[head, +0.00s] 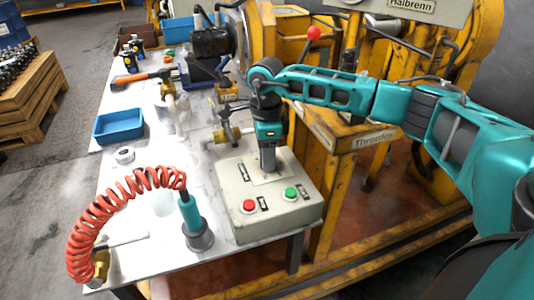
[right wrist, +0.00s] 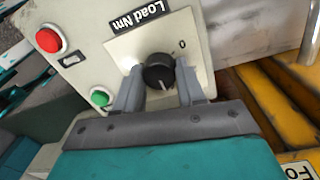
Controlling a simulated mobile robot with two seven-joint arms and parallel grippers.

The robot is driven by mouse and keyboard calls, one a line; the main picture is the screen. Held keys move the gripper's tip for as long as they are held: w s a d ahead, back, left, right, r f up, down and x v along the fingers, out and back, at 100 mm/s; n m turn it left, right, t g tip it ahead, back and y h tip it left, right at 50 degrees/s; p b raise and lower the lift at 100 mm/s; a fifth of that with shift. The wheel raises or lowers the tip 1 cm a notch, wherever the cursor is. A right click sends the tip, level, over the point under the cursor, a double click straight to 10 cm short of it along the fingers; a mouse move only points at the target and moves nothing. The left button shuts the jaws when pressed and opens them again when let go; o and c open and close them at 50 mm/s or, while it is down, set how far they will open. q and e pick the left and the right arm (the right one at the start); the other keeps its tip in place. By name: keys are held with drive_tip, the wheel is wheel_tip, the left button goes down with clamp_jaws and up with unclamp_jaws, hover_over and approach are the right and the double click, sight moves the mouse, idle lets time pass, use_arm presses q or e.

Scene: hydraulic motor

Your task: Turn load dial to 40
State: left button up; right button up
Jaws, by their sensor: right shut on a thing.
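The black load dial (right wrist: 158,72) sits on a square plate on the control box, beside a label reading "Load Nm" and a "0" mark. My right gripper (right wrist: 157,85) has a finger on each side of the dial and is shut on it. In the head view my right gripper (head: 268,160) points down onto the top of the beige control box (head: 240,205), and it hides the dial there. The box also carries a red button (head: 249,205) and a green button (head: 290,193). My left gripper is not in view.
The box stands at the front right of a white table (head: 145,185). A red coiled hose (head: 105,205) with a teal tool (head: 190,215) is to its left. A blue tray (head: 118,126) and brass fittings lie further back. Yellow machinery (head: 340,140) stands close on the right.

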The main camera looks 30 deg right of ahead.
drive_tip(key=o, duration=1.1)
drive_tip(key=shift+c, duration=0.2)
use_arm(q)
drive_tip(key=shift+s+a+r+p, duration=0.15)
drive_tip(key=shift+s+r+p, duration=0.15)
drive_tip(key=shift+p, duration=0.55)
use_arm(e)
wheel_tip(320, 180, up, 13)
drive_tip(key=shift+w+d, duration=0.15)
drive_tip(key=shift+w, duration=0.15)
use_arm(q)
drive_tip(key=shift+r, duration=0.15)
use_arm(e)
drive_tip(key=shift+s+f, duration=0.1)
